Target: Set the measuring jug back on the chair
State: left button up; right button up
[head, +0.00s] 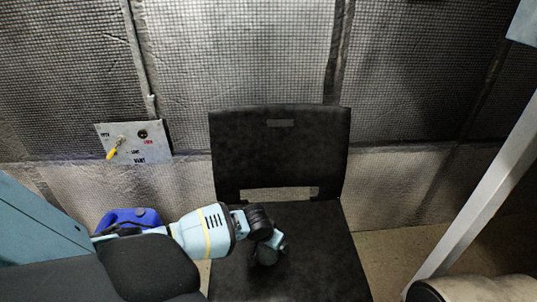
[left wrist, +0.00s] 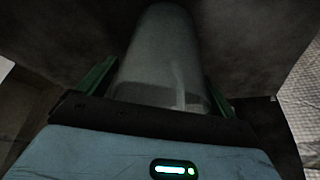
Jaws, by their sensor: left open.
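The black chair (head: 280,160) stands in the middle of the head view with its back against the wall. My left gripper (head: 272,248) is over its seat, fingers pointing away from the head camera. In the left wrist view the measuring jug (left wrist: 158,45), a pale translucent cylinder, is between the two green fingers of my left gripper (left wrist: 158,78). The fingers are open, one on each side of the jug. A dark surface like the seat lies behind the jug; contact with it cannot be told. In the head view the jug is hidden by my wrist. My right gripper is not in view.
A wall panel with a yellow-handled lever (head: 135,142) is left of the chair. A blue object (head: 128,217) lies partly behind my left arm. A pale slanted post (head: 480,195) stands at the right. Bare floor (head: 395,255) shows between chair and post.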

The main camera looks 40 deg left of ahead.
pick_arm(q)
jog(key=p+v, duration=0.3)
jog(key=v, duration=0.9)
jog(key=shift+r+p, duration=0.2)
jog(key=shift+p, duration=0.1)
jog(key=shift+s+d+f, duration=0.1)
jog(key=shift+d+f, duration=0.05)
jog(key=shift+f, duration=0.1)
jog(key=s+d+f+m+h, duration=0.2)
jog(key=s+d+f, duration=0.3)
jog(key=s+d, duration=0.25)
jog(key=s+d+f+m+h, duration=0.1)
jog(key=s+d+f+h, duration=0.1)
jog(key=s+d+f, duration=0.55)
jog(key=s+d+r+t, duration=0.1)
jog(key=s, duration=0.9)
jog(key=s+d+r+m+t, duration=0.1)
jog(key=s+d+r, duration=0.1)
jog(key=s, duration=0.9)
jog(key=shift+s+y, duration=0.15)
jog(key=shift+y, duration=0.15)
